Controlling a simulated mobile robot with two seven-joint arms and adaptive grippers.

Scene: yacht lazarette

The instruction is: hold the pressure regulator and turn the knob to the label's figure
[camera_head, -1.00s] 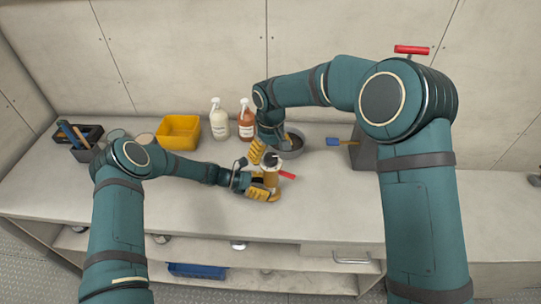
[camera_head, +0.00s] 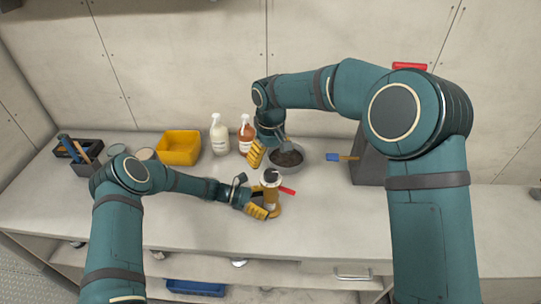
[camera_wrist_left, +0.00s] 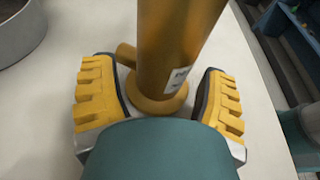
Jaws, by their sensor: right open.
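The pressure regulator (camera_head: 271,197) stands upright on the bench, a brass cylinder with a dark and white knob (camera_head: 272,176) on top and a red part at its right side. My left gripper (camera_head: 259,203) is low around the body. In the left wrist view the two yellow fingers stand apart on either side of the brass body (camera_wrist_left: 172,45), with gaps showing. A small white label (camera_wrist_left: 177,80) is on the body; its figure is not readable. My right gripper (camera_head: 258,153) is open and empty, above and left of the knob, beside the grey bowl.
The grey bowl (camera_head: 287,168) with dark contents stands behind the regulator. Two spray bottles (camera_head: 219,135) and a yellow bin (camera_head: 179,147) stand further left. A blue-and-wood brush (camera_head: 341,157) is at the right, by a grey block. The bench front is clear.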

